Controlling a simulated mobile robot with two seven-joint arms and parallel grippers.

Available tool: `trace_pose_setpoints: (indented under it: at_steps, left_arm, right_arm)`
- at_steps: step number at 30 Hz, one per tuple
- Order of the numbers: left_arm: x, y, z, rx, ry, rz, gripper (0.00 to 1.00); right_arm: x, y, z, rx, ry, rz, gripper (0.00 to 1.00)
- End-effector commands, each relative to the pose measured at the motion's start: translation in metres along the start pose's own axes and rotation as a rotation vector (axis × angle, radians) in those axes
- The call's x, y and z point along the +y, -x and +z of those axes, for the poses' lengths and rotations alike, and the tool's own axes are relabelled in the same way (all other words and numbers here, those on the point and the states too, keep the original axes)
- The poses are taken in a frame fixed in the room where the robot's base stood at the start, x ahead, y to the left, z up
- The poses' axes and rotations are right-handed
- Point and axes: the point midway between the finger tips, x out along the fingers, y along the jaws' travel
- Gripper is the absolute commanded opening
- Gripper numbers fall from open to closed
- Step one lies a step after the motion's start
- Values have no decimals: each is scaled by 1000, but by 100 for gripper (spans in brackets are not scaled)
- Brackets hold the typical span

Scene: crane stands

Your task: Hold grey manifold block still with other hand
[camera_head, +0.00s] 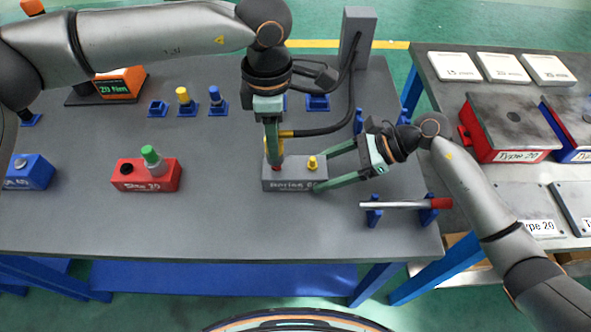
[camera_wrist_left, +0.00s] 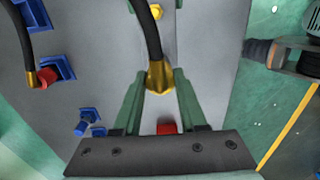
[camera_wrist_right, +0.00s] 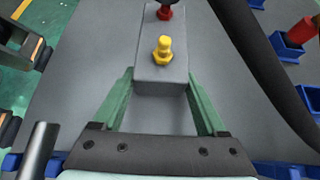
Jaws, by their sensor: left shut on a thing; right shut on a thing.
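The grey manifold block (camera_head: 294,185) stands on the table at the centre of the head view. A yellow fitting (camera_head: 312,163) sits on its right part, and a red fitting shows farther along it in the right wrist view (camera_wrist_right: 165,12). My right gripper (camera_head: 322,168) is shut on the block's right end, a finger on each side; the block also shows in the right wrist view (camera_wrist_right: 160,80). My left gripper (camera_head: 274,150) points down over the block's left part. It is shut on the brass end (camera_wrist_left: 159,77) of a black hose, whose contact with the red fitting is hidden.
The black hose (camera_head: 335,128) runs to a grey post (camera_head: 357,35) behind. A red block (camera_head: 147,178) stands left, and a red-handled bar (camera_head: 400,204) lies on blue supports at right. Blue holders (camera_head: 217,104) line the back. Bare table lies in front.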

Motion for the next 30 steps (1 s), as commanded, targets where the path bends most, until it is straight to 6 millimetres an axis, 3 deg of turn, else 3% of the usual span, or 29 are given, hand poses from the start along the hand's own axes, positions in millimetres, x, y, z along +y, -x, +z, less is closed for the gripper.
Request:
trace_pose_setpoints:
  at_steps: [18,26,27,30]
  left_arm:
    - [0,32,0,-2,0,2,0]
    - [0,34,0,-1,0,2,0]
    - [0,34,0,-1,0,2,0]
    - [0,33,0,-1,0,2,0]
  right_arm:
    - [0,0,0,0,1,0,0]
    - [0,0,0,0,1,0,0]
    - [0,0,0,0,1,0,77]
    - [0,0,0,0,1,0,88]
